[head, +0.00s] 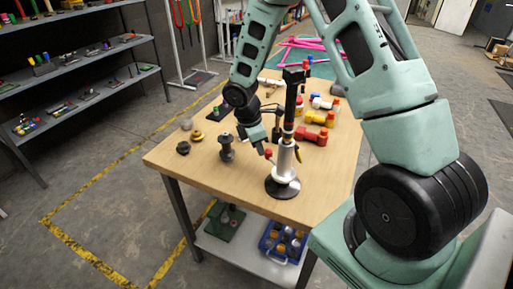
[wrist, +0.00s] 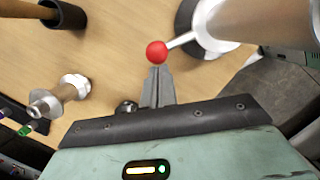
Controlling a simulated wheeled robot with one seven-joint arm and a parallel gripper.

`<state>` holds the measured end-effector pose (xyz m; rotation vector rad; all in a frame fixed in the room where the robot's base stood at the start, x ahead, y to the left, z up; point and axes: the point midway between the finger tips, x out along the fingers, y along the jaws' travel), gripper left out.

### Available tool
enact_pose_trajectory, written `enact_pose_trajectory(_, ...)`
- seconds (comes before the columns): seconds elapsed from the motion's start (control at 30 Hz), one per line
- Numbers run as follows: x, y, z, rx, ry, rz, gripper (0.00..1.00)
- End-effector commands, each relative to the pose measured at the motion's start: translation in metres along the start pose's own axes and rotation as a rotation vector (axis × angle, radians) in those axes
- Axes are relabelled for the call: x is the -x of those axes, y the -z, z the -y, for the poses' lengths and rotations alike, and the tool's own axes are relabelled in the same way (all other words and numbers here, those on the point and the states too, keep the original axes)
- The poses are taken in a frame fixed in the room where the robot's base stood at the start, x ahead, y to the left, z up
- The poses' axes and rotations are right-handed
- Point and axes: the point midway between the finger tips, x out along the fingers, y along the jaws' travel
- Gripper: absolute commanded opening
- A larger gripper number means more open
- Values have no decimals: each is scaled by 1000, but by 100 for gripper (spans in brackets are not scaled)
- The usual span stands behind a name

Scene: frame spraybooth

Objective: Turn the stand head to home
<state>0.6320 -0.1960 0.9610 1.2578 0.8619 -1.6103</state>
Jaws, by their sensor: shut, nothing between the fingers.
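The stand (head: 285,168) is upright on the wooden table, with a silver column, a round dark-rimmed base and a black clamp head (head: 294,76) on top. A lever with a red ball knob (head: 268,153) sticks out from the column to the left. In the wrist view the red knob (wrist: 157,52) is right at the tips of my gripper (wrist: 156,72), and the lever runs from it to the stand column (wrist: 262,18). My fingers are shut together with nothing between them. They look to be touching or very close to the knob; I cannot tell which. The stand head is out of the wrist view.
Red and yellow dumbbell-like parts (head: 317,118) lie right of the stand on the table (head: 210,165). A grey spool-shaped part (head: 226,147) and small black and brass knobs stand to the left. The table's front left is clear.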

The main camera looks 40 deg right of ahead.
Motion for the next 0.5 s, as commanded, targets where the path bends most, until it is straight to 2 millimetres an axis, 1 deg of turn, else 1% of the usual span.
enact_pose_trajectory(0.5,-6,-24,-9,-253,65,2,0)
